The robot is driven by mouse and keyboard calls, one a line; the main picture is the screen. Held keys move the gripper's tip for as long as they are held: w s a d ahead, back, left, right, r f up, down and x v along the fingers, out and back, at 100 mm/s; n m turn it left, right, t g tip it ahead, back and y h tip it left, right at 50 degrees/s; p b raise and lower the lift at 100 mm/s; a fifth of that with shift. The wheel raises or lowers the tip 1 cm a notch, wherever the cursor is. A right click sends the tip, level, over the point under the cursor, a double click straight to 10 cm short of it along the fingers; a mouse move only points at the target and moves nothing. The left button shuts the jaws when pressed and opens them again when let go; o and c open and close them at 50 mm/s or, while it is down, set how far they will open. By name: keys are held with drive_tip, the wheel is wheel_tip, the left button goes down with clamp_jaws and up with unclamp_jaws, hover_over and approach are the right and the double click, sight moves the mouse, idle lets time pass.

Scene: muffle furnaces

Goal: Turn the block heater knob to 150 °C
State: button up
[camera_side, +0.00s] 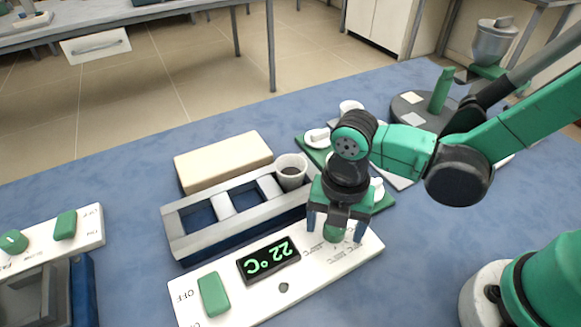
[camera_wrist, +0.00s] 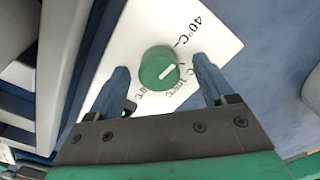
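The block heater's white front panel (camera_side: 230,307) carries a green switch (camera_side: 214,294) by "OFF" lettering, a display (camera_side: 268,260) reading 22 °C, and a round green knob (camera_side: 334,234). In the wrist view the knob (camera_wrist: 158,72) has a white mark pointing to the upper right, just below the 40 °C label. Other temperature labels are partly hidden or too small to read surely. My gripper (camera_side: 336,224) points down over the knob. Its fingers are open, one on each side of the knob, with gaps showing in the wrist view (camera_wrist: 161,64).
The heater's grey block (camera_side: 185,220) with blue wells lies behind the panel, with a cup (camera_side: 291,160) at its right end. A beige box (camera_side: 222,160) lies behind. Another device's panel (camera_side: 90,238) is at left.

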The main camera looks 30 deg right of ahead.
clamp_jaws()
